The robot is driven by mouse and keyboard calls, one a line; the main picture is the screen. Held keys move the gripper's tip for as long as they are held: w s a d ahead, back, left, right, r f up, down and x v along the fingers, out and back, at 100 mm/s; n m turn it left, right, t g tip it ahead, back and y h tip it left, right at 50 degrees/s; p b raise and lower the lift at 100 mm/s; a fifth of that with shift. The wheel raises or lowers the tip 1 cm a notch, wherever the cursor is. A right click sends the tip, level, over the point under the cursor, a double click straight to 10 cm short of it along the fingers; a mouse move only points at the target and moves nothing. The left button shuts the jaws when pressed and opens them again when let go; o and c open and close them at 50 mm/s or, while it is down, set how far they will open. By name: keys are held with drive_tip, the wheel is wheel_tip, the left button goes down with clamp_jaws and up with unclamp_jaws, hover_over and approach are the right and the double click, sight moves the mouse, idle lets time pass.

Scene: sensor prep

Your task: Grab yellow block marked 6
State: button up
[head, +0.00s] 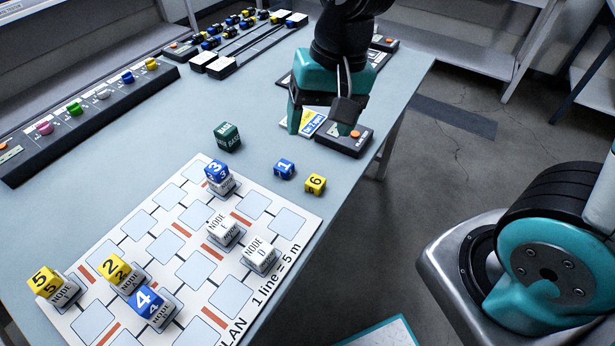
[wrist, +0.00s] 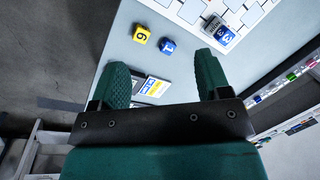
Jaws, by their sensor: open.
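The yellow block marked 6 (head: 315,184) sits on the bare table near its right edge, just off the white plan board. In the wrist view the yellow block (wrist: 142,34) lies ahead of the fingers, nearer the left finger. My gripper (head: 322,122) is open and empty, over the far right part of the table beyond the block. In the wrist view its two fingers (wrist: 162,76) are spread wide with nothing between them but table and a card below. The gripper is apart from the block.
A blue block marked 1 (head: 284,169) stands close left of the yellow block. A green block (head: 228,137) is farther left. The plan board (head: 310,219) holds several numbered and node blocks. A dark box with an orange button (head: 345,140) and a card (head: 312,121) lie below my gripper.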

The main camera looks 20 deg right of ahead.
drive_tip(key=w+d+f+m+h+p, duration=0.2)
drive_tip(key=w+f+m, duration=0.5)
drive_tip(key=w+m, duration=0.1)
hover_over(316, 181)
drive_tip(key=f, duration=1.2)
drive_tip(key=shift+w+a+f+p, duration=0.1)
drive_tip(key=shift+a+p, duration=0.15)
drive_tip(key=shift+p, duration=0.15)
drive_tip(key=shift+d+f+p, duration=0.15)
drive_tip(key=shift+f+p, duration=0.25)
drive_tip(key=shift+f, duration=1.05)
drive_tip(key=shift+d+f+p, duration=0.1)
drive_tip(key=shift+f+p, duration=0.25)
drive_tip(key=shift+f, duration=1.05)
drive_tip(key=shift+c, duration=0.4)
drive_tip(key=c, duration=0.9)
